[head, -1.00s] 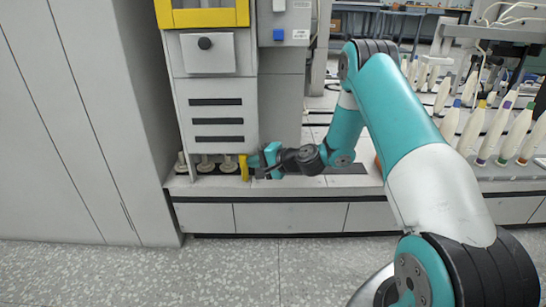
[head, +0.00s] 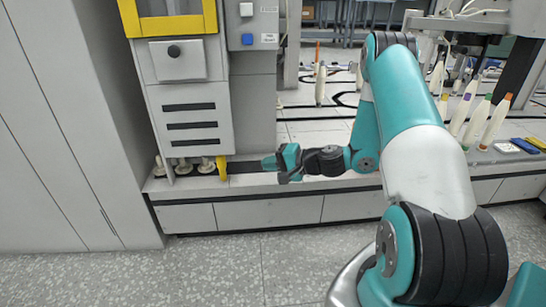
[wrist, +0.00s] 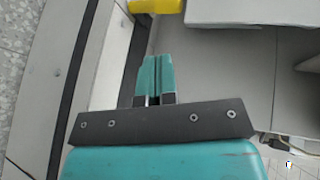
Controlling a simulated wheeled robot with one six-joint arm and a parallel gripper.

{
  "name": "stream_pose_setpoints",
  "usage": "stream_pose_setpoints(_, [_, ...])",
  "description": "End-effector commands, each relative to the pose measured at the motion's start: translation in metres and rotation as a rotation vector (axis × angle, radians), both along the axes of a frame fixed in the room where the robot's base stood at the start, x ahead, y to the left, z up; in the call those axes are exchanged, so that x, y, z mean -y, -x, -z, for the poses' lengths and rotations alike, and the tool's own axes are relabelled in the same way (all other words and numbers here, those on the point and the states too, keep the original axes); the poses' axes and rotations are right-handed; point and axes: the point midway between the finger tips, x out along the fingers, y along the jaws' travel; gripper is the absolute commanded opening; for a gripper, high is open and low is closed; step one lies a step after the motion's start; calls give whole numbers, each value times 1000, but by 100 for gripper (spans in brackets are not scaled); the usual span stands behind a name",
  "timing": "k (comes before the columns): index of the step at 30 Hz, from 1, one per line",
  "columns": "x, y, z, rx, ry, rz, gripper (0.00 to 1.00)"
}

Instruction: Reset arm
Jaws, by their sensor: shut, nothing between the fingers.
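My gripper (head: 268,163) is at the end of my teal arm, in front of the machine cabinet and just above the grey ledge, pointing left. In the wrist view, its two teal fingers (wrist: 155,78) are pressed together with nothing between them. A yellow part (head: 222,167) at the cabinet's lower right corner stands left of my fingertips, with a gap between. It also shows at the top of the wrist view (wrist: 156,5).
The grey machine cabinet (head: 190,95) has a yellow-framed window (head: 172,15). Several bobbin-like pegs (head: 206,166) stand under it. White bobbins with coloured tips (head: 490,122) stand on the right bench. The floor (head: 220,270) in front is clear.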

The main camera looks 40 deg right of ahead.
Motion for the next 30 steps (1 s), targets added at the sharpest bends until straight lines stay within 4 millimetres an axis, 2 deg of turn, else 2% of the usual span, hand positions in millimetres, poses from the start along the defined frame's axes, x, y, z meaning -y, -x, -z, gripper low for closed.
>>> stream_pose_setpoints(3, [4, 7, -4, 0, -1, 0, 0])
stream_pose_setpoints(9, [3, 9, -3, 1, -1, -4, 0])
stream_pose_setpoints(11, [-1, 8, -6, 2, 5, -16, 0])
stream_pose_setpoints(13, [-12, 7, -18, 3, 27, -63, 0])
stream_pose_setpoints(14, [-20, 6, -27, 4, 44, -96, 0])
stream_pose_setpoints(17, [-62, 7, -65, 5, 129, -264, 0])
stream_pose_setpoints(20, [-118, 20, -111, 0, 250, -485, 0])
stream_pose_setpoints(21, [-140, 30, -128, -3, 301, -575, 0])
stream_pose_setpoints(24, [-186, 61, -168, -13, 435, -778, 0])
stream_pose_setpoints(27, [-222, 100, -204, -21, 571, -957, 0])
stream_pose_setpoints(30, [-245, 143, -235, -28, 703, -1104, 0])
